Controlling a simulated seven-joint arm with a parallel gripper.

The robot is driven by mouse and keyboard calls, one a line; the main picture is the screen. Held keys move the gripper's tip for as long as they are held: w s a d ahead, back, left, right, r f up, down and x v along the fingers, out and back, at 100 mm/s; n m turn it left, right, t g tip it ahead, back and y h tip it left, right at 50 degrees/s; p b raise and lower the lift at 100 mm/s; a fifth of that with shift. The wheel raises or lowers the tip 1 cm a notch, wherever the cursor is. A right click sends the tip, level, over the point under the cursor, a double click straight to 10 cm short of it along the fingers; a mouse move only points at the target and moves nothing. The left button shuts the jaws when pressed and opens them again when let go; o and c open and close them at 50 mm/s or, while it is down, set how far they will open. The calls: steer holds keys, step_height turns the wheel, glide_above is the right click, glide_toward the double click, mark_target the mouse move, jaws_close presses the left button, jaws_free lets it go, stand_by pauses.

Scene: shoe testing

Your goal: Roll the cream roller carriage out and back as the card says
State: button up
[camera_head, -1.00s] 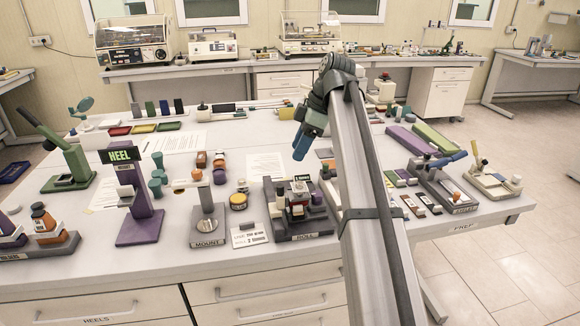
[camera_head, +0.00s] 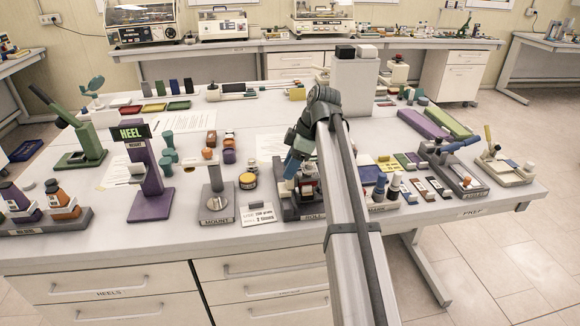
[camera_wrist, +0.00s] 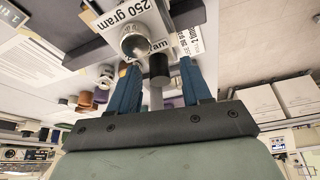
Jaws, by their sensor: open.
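The roller station, a dark grey base (camera_head: 313,210) labelled ROLL, stands at the table's front, with my arm covering much of it. Pale and red parts (camera_head: 309,187) show on it; I cannot clearly separate the cream carriage from them. The white card (camera_head: 258,216) left of it reads 250 gram and 2 times. My gripper (camera_head: 289,170) hangs low over the station's left side. In the wrist view its blue fingers (camera_wrist: 158,75) are apart, with a dark cylinder (camera_wrist: 158,68) showing between them; no contact is visible.
The mount stand (camera_head: 216,192) and purple HEEL stand (camera_head: 152,185) are to the left. Dark bottles (camera_head: 380,186) and small blocks (camera_head: 423,189) are close to the right of my arm. A tall pale block (camera_head: 356,80) stands behind.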

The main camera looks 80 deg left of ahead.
steer(key=shift+s+f, duration=0.15)
steer(key=shift+f, duration=0.2)
jaws_close()
stand_by(0.3)
